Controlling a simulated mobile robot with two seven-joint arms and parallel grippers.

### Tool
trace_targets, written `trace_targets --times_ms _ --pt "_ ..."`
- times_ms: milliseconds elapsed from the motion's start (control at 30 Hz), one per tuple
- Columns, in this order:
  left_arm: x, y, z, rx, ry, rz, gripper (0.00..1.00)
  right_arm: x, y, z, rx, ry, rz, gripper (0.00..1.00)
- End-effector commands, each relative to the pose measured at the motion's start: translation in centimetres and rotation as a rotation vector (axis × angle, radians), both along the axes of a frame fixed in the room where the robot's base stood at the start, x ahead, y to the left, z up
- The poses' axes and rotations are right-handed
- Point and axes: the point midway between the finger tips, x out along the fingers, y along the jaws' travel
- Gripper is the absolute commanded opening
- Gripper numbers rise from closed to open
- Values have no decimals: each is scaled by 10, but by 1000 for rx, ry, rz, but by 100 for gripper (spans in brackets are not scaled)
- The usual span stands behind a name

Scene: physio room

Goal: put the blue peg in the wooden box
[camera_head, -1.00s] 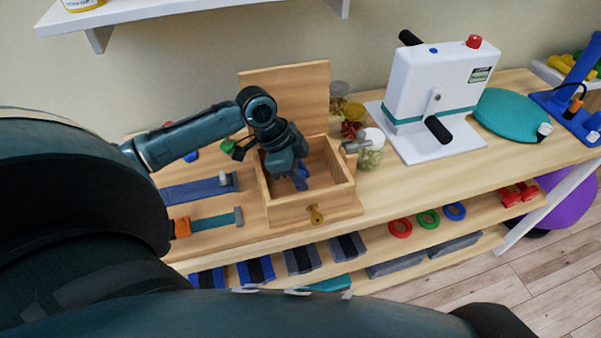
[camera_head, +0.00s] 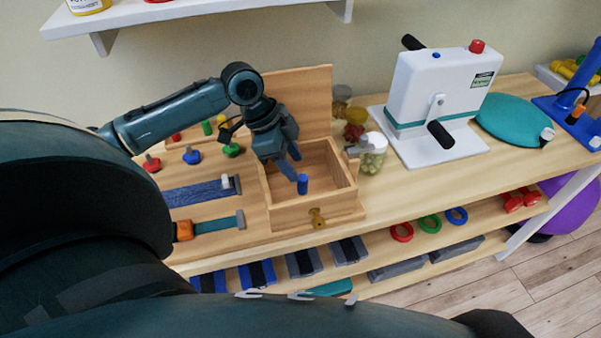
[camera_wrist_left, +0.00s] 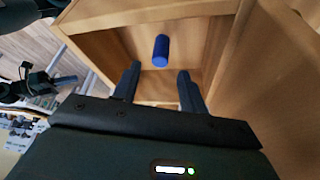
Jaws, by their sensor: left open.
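The blue peg (camera_head: 302,184) is inside the open wooden box (camera_head: 291,213), roughly upright near the front wall. I cannot tell whether it touches the floor. My left gripper (camera_head: 291,164) is over the box, fingers pointing down, apart from the peg. In the left wrist view the fingers (camera_wrist_left: 160,72) are spread and empty, and the peg (camera_wrist_left: 161,50) shows beyond their tips. The box lid stands raised at the back. A dark mechanism at the left of the wrist view looks like my right gripper (camera_wrist_left: 60,82), too small to read.
A board with coloured pegs (camera_head: 192,155) and sliders lies left of the box. Jars (camera_head: 373,155) and a white machine (camera_head: 440,100) stand to its right. A wall shelf (camera_head: 200,10) hangs above. A lower shelf holds coloured rings (camera_head: 428,219).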

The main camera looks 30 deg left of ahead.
Motion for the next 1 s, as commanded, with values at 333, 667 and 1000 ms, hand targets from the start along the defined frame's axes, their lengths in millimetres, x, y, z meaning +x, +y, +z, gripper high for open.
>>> trace_targets --times_ms 333,667,1000 --pt "-10 21 52 0 0 -1 42 -1 -1 -1 -2 6 -1 0" --pt "-12 23 58 -1 0 0 42 -2 -1 -2 -3 8 -2 0" --pt "-12 22 57 -1 0 0 42 -2 -1 -2 -2 7 -2 0"
